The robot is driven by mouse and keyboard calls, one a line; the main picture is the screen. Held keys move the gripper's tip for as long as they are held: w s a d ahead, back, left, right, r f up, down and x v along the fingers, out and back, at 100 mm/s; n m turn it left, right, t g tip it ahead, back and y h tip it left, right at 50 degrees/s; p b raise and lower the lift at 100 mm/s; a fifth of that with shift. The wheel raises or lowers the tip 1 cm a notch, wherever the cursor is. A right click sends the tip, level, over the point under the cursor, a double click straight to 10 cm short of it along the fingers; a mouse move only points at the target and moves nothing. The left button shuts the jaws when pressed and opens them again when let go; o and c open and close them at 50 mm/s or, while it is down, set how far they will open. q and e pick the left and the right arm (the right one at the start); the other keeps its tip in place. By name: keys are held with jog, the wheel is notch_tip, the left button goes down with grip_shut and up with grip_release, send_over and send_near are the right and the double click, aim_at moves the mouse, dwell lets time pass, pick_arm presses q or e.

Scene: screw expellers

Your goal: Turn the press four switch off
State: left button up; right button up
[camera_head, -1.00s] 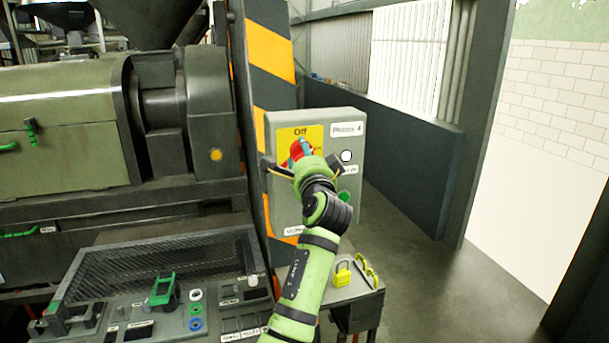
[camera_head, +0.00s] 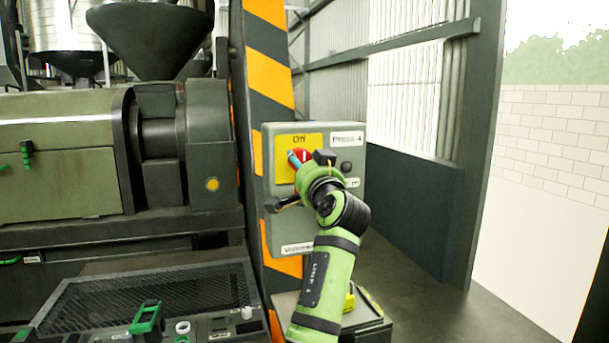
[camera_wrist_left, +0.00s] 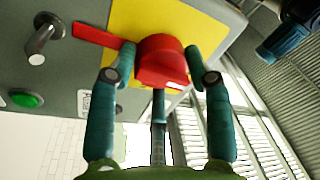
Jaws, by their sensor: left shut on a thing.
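The press four switch box (camera_head: 350,215) is a grey panel labelled "Press 4". It bears a yellow plate (camera_head: 283,139) marked "Off" at the top and a red rotary switch (camera_head: 304,154). My left gripper (camera_head: 300,161) is at the switch and hides its lower part. In the left wrist view the red switch (camera_wrist_left: 160,60) sits between the two teal fingers of my left gripper (camera_wrist_left: 158,78), which is shut on it. A red bar (camera_wrist_left: 98,36) reaches left from the switch in that view. My right gripper is not in view.
A green button (camera_wrist_left: 27,99) and a metal knob (camera_wrist_left: 44,40) show in the wrist view. A striped post (camera_head: 268,58) stands behind. A yellow padlock (camera_head: 349,300) is below. The floor right is clear.

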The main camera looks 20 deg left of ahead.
pick_arm(q)
jog(key=shift+f+n+b, duration=0.25)
jog(key=shift+n+b, duration=0.05)
jog(key=shift+n, duration=0.3)
jog(key=o, duration=1.1)
jog(key=shift+a, duration=0.1)
jog(key=shift+o, duration=0.2)
jog(key=shift+a, duration=0.1)
jog(key=shift+r, duration=0.15)
